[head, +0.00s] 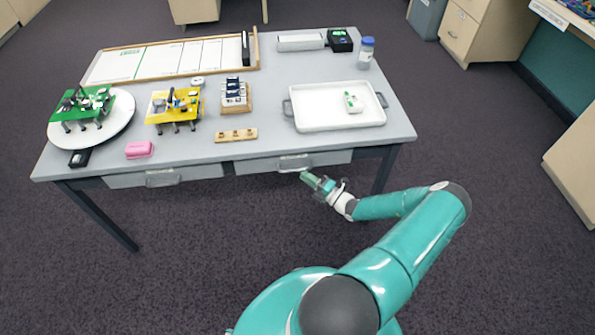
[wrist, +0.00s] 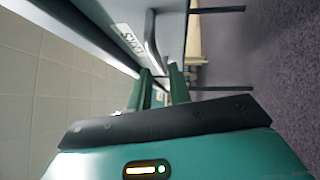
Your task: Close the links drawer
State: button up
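Two grey drawers sit under the front edge of the table, a left one (head: 125,181) and a right one (head: 330,158). Each has a grey bar handle; the right one's handle (head: 293,163) is nearest my gripper (head: 309,179). In the wrist view, a drawer front with a white label (wrist: 128,40) and its handle (wrist: 151,38) lie just beyond my gripper (wrist: 161,80). The label is too small and turned to read surely. My fingers are apart, with a narrow gap and nothing clearly held. Whether they touch the handle, and how far the drawer stands out, I cannot tell.
The tabletop (head: 275,80) holds a white tray (head: 325,119), a wooden block (head: 236,135), a pink object (head: 139,149), a yellow model (head: 160,106) and a white turntable (head: 118,120). Dark table legs (head: 100,216) stand below. The carpet in front is clear around my arm.

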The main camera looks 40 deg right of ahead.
jog(key=v, duration=0.8)
